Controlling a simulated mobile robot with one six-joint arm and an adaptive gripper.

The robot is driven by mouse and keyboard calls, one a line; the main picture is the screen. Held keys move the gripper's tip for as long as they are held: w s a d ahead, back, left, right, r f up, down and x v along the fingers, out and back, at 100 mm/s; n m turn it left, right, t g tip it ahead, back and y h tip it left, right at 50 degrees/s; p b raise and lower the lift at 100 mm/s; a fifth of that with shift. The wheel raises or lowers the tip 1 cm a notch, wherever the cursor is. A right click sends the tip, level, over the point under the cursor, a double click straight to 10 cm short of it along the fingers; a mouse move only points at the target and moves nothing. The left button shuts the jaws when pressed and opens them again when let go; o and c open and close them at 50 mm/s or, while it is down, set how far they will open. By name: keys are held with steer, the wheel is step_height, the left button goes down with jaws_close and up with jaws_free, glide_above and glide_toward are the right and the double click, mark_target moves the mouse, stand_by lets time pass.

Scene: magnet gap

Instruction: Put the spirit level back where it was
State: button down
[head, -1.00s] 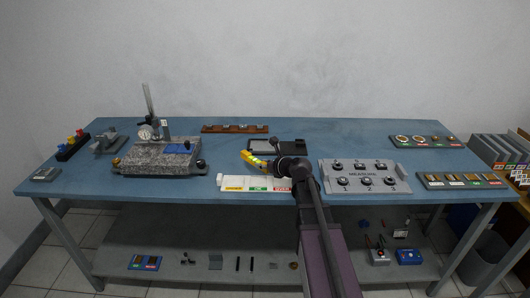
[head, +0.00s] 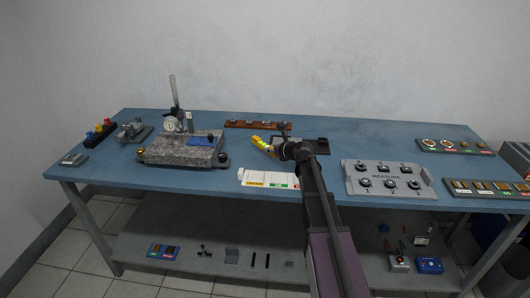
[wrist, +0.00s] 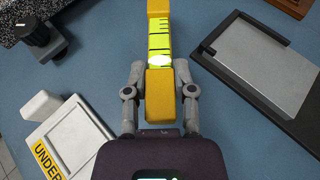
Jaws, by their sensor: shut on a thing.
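The yellow spirit level (head: 262,144) is held in my gripper (head: 277,150), above the blue bench and left of the black-framed plate. In the wrist view the level (wrist: 160,90) points away from me, with a bright yellow-green vial in its middle. The two fingers of my gripper (wrist: 160,75) are closed on its sides. Its far end runs out of the top of that view. Where the level stood before is not shown by any clear mark.
A white sorting tray (head: 258,177) with coloured labels lies at the front edge. The black-framed plate (wrist: 265,65) is on the right. A granite block (head: 165,151) with a dial stand is left. A grey MEASURE panel (head: 388,177) is right. Bare blue bench (wrist: 225,125) lies between tray and plate.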

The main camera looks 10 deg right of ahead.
mark_target(264, 143)
steer(key=w, duration=0.1)
steer(key=w+a, duration=0.1)
steer(key=w, duration=0.3)
steer(key=shift+a+f, duration=0.2)
steer(key=shift+f, duration=0.05)
steer(key=shift+f+b, duration=0.15)
steer(key=shift+b, duration=0.15)
steer(key=shift+f+b, duration=1.6)
steer(key=shift+f, duration=0.05)
steer(key=shift+f, duration=0.1)
steer(key=shift+c, duration=2.2)
jaws_free()
steer(key=shift+r, duration=0.25)
steer(key=p+v, duration=0.4)
steer(key=v, duration=0.8)
steer(key=shift+p, duration=0.3)
